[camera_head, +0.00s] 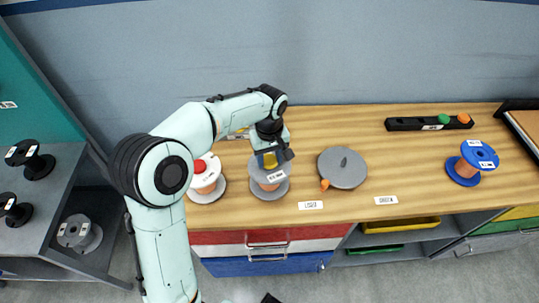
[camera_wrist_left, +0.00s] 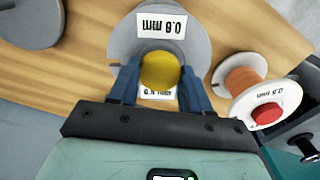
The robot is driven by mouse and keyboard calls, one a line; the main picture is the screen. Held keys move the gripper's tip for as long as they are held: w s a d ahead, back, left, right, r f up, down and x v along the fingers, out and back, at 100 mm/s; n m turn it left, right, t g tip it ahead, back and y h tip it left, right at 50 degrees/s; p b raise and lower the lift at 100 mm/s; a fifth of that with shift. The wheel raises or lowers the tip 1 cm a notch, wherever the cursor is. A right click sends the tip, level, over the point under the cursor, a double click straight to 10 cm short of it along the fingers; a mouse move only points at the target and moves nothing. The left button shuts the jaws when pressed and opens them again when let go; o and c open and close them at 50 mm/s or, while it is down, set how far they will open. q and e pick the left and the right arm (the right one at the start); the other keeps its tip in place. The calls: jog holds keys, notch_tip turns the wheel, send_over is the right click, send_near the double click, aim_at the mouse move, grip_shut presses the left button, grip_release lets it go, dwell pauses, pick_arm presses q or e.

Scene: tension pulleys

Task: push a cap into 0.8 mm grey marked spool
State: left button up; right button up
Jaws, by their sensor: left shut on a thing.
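The grey spool (camera_head: 283,178) with copper-coloured winding stands on the wooden bench in the head view. Its upside-down white label in the left wrist view (camera_wrist_left: 124,40) appears to read 0.8 mm. My left gripper (camera_head: 268,160) points down at the middle of this spool, shut on a yellow cap. In the left wrist view the yellow cap (camera_wrist_left: 160,70) sits between the two blue fingers (camera_wrist_left: 160,85) over the spool's centre. The cap hides the spool's hole, so I cannot tell whether it is in the hole or just above it.
A white spool (camera_head: 205,180) with a red cap stands close to the left. A grey disc (camera_head: 342,168) with an orange cap (camera_head: 325,184) by its edge lies right. A black holder (camera_head: 405,124) with green and orange caps and a blue spool (camera_head: 480,153) are farther right.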

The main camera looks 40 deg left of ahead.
pick_arm(q)
jog(key=shift+f, duration=0.5)
jog(key=shift+f, duration=0.1)
dwell(0.4)
jog(key=o, duration=1.1)
notch_tip(320, 180, up, 14)
jog(key=p, duration=0.1)
jog(key=shift+f+p, duration=0.25)
jog(key=shift+p, duration=0.15)
